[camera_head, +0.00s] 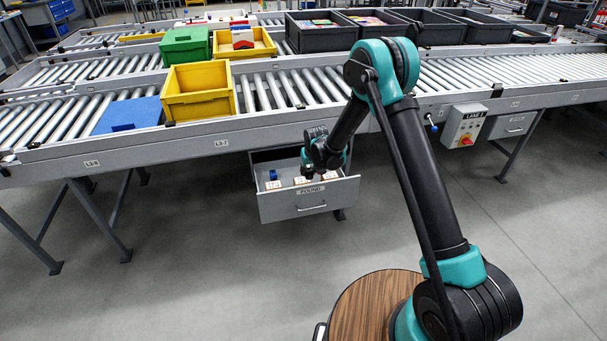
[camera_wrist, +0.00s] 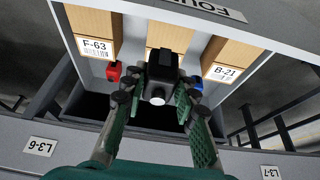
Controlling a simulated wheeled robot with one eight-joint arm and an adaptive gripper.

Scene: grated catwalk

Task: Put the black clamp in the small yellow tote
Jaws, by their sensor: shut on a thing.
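My gripper (camera_head: 309,171) reaches down into an open grey drawer (camera_head: 310,204) labelled "FOUND" below the front conveyor. In the wrist view its green fingers (camera_wrist: 158,92) are shut on the black clamp (camera_wrist: 161,66), with one finger on each side. In the head view the clamp cannot be told apart from the dark gripper. A yellow tote (camera_head: 198,105) stands on the front conveyor, up and left of my gripper; its inside looks empty where visible. Another yellow tote (camera_head: 262,45) behind it holds red and white things. I cannot tell which one is called small.
A red item (camera_wrist: 114,71), a blue item (camera_wrist: 197,83) and labelled boxes (camera_wrist: 92,46) lie close to the clamp in the drawer. The conveyor edge (camera_head: 250,130) overhangs the drawer.

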